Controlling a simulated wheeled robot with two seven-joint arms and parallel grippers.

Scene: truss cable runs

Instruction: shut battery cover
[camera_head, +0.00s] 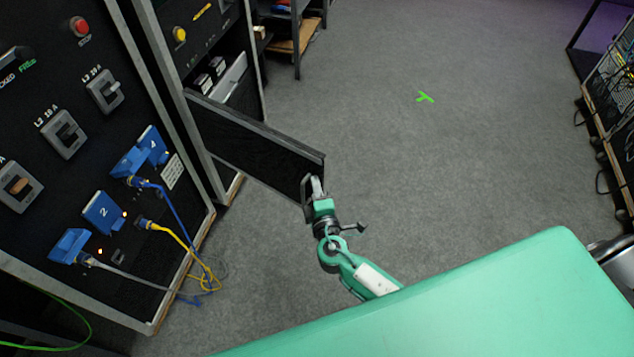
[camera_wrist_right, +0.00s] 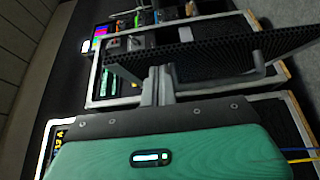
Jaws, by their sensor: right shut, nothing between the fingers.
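The battery cover (camera_head: 255,138) is a black panel hinged on the second cabinet in the head view. It stands swung out wide from the cabinet front. In the right wrist view the cover (camera_wrist_right: 225,57) shows as a dark mesh panel with a grey bar handle (camera_wrist_right: 260,72). My right gripper (camera_head: 317,185) is at the cover's free end, close to the handle. Its fingers (camera_wrist_right: 157,84) are shut with nothing between them. I cannot tell whether they touch the cover. My left gripper is out of view.
The near cabinet (camera_head: 90,130) at left has switches, blue plugs and loose yellow and blue cables (camera_head: 205,275). A shelf (camera_head: 295,40) stands behind the cover, and another rack (camera_head: 615,100) is at far right. Grey floor (camera_head: 460,170) between them is clear, with a green mark.

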